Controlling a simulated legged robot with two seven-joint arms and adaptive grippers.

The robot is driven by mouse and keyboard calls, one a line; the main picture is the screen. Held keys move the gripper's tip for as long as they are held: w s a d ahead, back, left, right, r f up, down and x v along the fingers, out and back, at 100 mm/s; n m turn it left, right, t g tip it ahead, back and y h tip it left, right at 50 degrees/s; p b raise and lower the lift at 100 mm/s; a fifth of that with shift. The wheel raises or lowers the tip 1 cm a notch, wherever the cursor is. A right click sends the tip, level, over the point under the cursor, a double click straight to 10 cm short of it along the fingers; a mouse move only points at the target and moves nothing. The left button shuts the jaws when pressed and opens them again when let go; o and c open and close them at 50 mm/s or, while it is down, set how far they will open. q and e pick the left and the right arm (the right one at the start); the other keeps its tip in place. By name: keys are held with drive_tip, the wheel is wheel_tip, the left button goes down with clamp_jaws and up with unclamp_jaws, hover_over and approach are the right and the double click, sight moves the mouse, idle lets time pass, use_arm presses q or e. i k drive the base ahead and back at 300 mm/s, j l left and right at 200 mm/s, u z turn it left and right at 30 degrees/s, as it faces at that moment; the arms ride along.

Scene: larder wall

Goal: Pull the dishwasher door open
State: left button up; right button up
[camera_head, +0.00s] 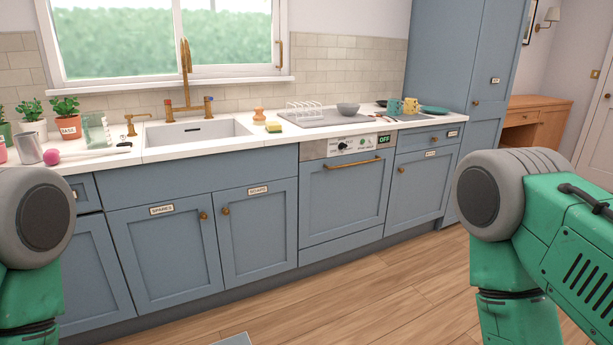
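The dishwasher door (343,198) is a blue panel built into the row of base cabinets, right of the cupboards under the sink. It stands shut, flush with the fronts beside it. A brass bar handle (353,163) runs across its top. Above it is a steel control strip (340,146) with a dial and a green-lettered OFF display (384,139). My green arms come in at the left and right edges, well in front of the cabinets. Neither gripper is in view.
The wooden floor (408,285) before the dishwasher is clear. A white counter with a sink (198,133) runs above the cabinets. On it are a toast rack (304,110), a grey bowl (348,109) and mugs (410,106). A tall blue cabinet (455,60) stands at the right.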

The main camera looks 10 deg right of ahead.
sight(341, 195)
drive_tip(key=i+l+z, duration=0.2)
drive_tip(key=i+z, duration=0.75)
drive_tip(key=i+j+z, duration=0.1)
drive_tip(key=i+z, duration=0.4)
